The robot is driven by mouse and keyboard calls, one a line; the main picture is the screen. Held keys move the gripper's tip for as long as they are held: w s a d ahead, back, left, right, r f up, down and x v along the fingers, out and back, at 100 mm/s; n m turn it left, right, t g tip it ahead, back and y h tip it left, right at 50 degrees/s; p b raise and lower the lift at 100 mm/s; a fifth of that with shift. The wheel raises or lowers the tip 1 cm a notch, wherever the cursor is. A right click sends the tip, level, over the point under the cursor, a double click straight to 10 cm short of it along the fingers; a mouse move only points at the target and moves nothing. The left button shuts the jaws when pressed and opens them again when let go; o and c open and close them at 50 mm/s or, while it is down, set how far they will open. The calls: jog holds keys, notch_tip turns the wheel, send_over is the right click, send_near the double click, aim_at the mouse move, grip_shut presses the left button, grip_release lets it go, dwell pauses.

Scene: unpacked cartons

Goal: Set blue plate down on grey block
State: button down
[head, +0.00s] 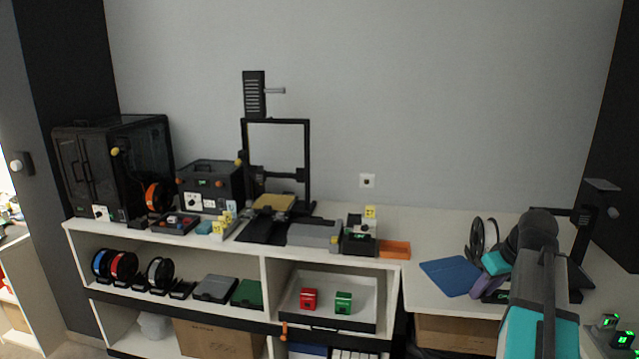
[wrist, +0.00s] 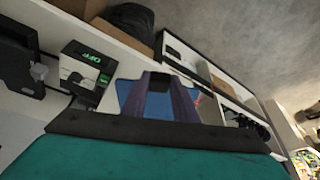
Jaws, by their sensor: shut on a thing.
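The blue plate (head: 447,275) is a flat, roughly square sheet over the right-hand white worktop. My gripper (head: 474,287), with purple fingers, is shut on its right edge. In the wrist view the plate (wrist: 160,108) shows between and beside my fingers (wrist: 158,85). I cannot tell whether the plate touches the worktop. A grey block (head: 315,233) lies on the left-hand white bench, right of the open-frame printer and well to the left of my gripper. Nothing is seen lying on the block.
A small black-and-white device (head: 360,241) and an orange tray (head: 394,249) stand between the block and the plate. The printer (head: 276,165) rises left of the block. A black spool stand (head: 482,240) is close behind my gripper.

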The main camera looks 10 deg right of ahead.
jog(key=w+a, duration=0.3)
jog(key=a, duration=0.8)
jog(key=w+a+m, duration=0.1)
jog(key=w+a, duration=0.2)
jog(key=a, duration=0.9)
jog(key=w+a, duration=0.3)
jog(key=a, duration=0.8)
jog(key=shift+w+a+f+h, duration=0.2)
jog(key=shift+w+a+h, duration=0.05)
jog(key=shift+a+h, duration=0.05)
jog(key=shift+s+f, duration=0.1)
jog(key=s+f, duration=0.5)
jog(key=f, duration=0.1)
jog(key=shift+f, duration=0.25)
